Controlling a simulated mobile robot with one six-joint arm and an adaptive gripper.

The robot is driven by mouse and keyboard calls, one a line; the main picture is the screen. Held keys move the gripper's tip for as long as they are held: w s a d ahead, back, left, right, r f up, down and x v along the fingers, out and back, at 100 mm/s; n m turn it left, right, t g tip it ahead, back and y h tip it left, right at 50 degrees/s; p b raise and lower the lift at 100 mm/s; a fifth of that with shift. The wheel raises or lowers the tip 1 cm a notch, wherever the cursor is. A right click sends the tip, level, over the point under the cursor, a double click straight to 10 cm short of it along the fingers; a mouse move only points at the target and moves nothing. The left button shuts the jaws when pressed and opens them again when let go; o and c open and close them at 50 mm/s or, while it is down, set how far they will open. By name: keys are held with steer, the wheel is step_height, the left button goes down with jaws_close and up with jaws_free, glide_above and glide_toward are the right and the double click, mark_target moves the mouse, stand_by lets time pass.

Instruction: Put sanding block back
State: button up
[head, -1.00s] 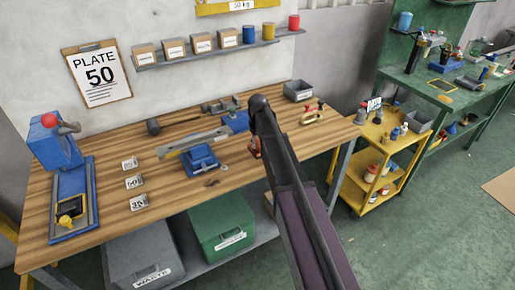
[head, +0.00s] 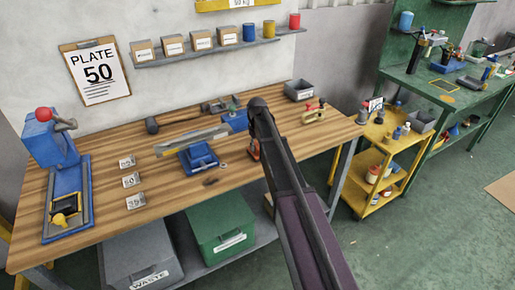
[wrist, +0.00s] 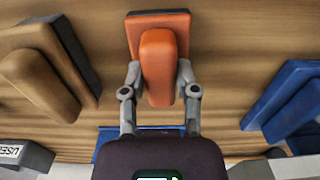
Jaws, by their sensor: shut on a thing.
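In the wrist view, my gripper (wrist: 160,76) is shut on an orange sanding block (wrist: 160,50), one finger on each side of its rounded grip. Whether the base touches the wood below cannot be told. In the head view, my dark arm hides most of the gripper, and a small orange-red patch, probably the block (head: 253,149), shows just left of the arm's end. A similar brown block (wrist: 45,70) lies to the left in the wrist view, and a blue one (wrist: 292,100) to the right.
A label reading USED (wrist: 14,152) shows in the wrist view. A yellow cart (head: 345,180) stands right of the bench.

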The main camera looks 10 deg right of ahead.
mark_target(257, 145)
steer(key=shift+f, duration=0.15)
steer(key=o, duration=1)
step_height(257, 145, up, 12)
steer(key=p, duration=1.2)
steer(key=shift+r, duration=0.2)
stand_by(0.3)
steer(key=s+m, duration=0.1)
steer(key=s, duration=0.8)
steer(key=s+m, duration=0.1)
steer(key=s, duration=0.9)
steer(key=s+m, duration=0.1)
steer(key=s, duration=0.9)
steer(key=shift+s+d+m, duration=0.1)
steer(key=shift+d+m, duration=0.05)
steer(key=shift+m, duration=0.15)
